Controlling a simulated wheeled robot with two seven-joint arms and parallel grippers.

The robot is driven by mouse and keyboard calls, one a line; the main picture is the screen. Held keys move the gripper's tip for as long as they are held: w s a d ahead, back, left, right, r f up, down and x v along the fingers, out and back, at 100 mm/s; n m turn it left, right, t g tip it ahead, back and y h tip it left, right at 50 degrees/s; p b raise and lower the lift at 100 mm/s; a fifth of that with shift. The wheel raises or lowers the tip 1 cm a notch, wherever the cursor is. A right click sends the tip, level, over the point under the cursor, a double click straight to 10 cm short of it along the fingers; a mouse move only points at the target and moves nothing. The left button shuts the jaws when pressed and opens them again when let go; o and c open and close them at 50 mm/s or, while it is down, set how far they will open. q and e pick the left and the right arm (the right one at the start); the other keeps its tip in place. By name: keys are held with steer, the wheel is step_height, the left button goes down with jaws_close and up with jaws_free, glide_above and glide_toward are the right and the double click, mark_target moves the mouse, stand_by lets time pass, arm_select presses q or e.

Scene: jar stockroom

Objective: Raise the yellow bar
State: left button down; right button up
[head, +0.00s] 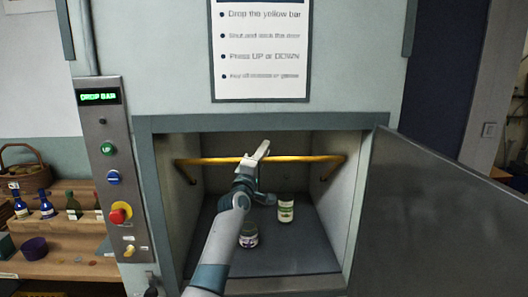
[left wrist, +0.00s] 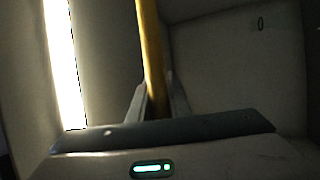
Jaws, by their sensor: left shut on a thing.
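The yellow bar (head: 300,159) runs across the open lift compartment in the head view, near its top, with bent ends at both side walls. My left gripper (head: 257,156) reaches in from the front and is shut on the bar near its middle. In the left wrist view the yellow bar (left wrist: 151,45) passes between the two fingers of the left gripper (left wrist: 158,97). The fingers hide part of the bar. My right gripper is not in view.
A white-green jar (head: 286,210) and a purple-labelled jar (head: 248,236) stand on the compartment floor (head: 300,262). The grey door (head: 440,215) hangs open at the right. A control panel (head: 113,180) reads "DROP BAR". Shelves with bottles (head: 60,262) stand at the left.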

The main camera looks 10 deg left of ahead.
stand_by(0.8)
